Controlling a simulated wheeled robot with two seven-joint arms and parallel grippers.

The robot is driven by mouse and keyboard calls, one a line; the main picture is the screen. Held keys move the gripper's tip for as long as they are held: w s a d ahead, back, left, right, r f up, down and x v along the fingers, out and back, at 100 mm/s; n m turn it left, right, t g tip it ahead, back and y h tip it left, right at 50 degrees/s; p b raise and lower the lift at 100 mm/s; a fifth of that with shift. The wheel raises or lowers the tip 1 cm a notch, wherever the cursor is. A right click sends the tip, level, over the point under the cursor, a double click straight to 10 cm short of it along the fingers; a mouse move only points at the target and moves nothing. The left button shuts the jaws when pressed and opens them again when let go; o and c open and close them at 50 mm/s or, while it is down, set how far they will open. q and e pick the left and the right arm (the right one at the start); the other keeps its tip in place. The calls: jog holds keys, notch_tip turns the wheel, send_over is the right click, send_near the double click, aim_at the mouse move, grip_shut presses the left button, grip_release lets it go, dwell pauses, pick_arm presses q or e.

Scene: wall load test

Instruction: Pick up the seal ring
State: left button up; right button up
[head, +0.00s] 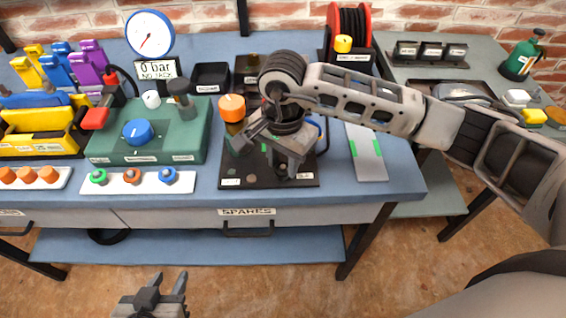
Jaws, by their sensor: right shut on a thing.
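My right gripper (268,150) reaches in from the right over a black base plate (240,182) on the bench. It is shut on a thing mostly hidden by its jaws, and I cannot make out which. Dark round parts (290,126) show just behind the jaws. A seal ring cannot be told for certain there. A white strip (115,185) at the front edge carries a green ring (98,177), an orange-red ring (132,176) and a blue ring (167,176). My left gripper (167,284) is open and empty, low in front of the bench.
A green pump box (185,147) with a gauge (150,35) stands left of the plate. An orange-capped fitting (232,107) is close to my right gripper. A red hose reel (349,30) stands behind. A grey-and-green panel (367,155) lies to the right.

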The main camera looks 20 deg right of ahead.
jog(key=shift+r, duration=0.15)
jog(key=shift+r, duration=0.2)
notch_tip(320, 180, up, 2)
jog(key=shift+w+r+b, duration=0.1)
jog(key=shift+r+b, duration=0.15)
jog(key=shift+b, duration=0.35)
jog(key=s+a+r+b, duration=0.1)
jog(key=s+a+r, duration=0.7)
jog(key=s, duration=0.3)
jog(key=shift+s+r, duration=0.3)
jog(key=shift+r, duration=0.6)
